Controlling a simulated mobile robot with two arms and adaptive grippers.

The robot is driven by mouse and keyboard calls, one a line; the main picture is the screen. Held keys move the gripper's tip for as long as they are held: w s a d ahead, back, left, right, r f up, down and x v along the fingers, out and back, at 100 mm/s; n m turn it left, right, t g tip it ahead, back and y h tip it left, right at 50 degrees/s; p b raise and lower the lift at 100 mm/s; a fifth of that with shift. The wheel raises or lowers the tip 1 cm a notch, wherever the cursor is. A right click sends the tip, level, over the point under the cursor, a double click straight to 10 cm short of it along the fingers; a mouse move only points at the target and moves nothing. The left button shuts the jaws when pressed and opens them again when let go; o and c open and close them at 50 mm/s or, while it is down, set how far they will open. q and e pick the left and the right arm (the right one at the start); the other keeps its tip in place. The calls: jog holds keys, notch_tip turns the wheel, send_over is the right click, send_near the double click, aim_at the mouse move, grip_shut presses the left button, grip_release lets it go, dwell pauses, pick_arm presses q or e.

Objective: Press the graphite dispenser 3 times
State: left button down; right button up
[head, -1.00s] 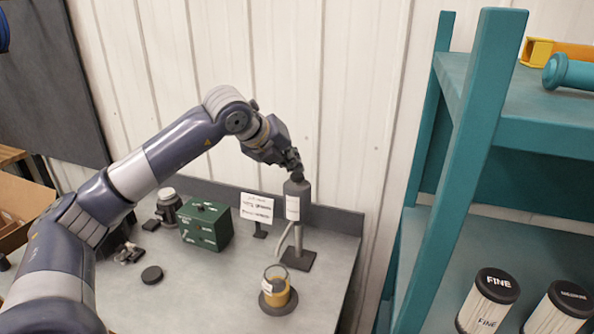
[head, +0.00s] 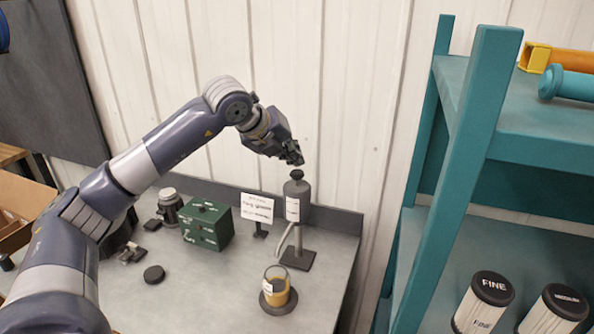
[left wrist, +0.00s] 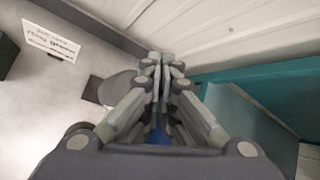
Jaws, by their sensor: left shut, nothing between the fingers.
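The graphite dispenser (head: 297,203) is a dark grey bottle with a white label and a black knob on top. It stands upright on a stand with a dark square foot, near the back right of the bench. My left gripper (head: 296,161) is shut and empty, just above the knob, with a small gap. In the left wrist view the shut fingers (left wrist: 160,68) point toward the wall, and the dispenser's round grey body (left wrist: 118,90) shows partly behind them. A glass jar (head: 277,287) with yellowish contents stands on a dark round pad in front. My right gripper is not in view.
A white sign (head: 257,208) and a green box (head: 207,224) stand left of the dispenser. A black disc (head: 154,274) lies on the bench (head: 215,300). A teal shelf (head: 455,150) rises on the right.

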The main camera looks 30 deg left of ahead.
aim_at(293, 171)
pick_arm(q)
jog(key=shift+r, duration=0.15)
notch_tip(293, 171, up, 5)
jog(key=p, duration=0.3)
jog(key=shift+p, duration=0.35)
dwell(0.5)
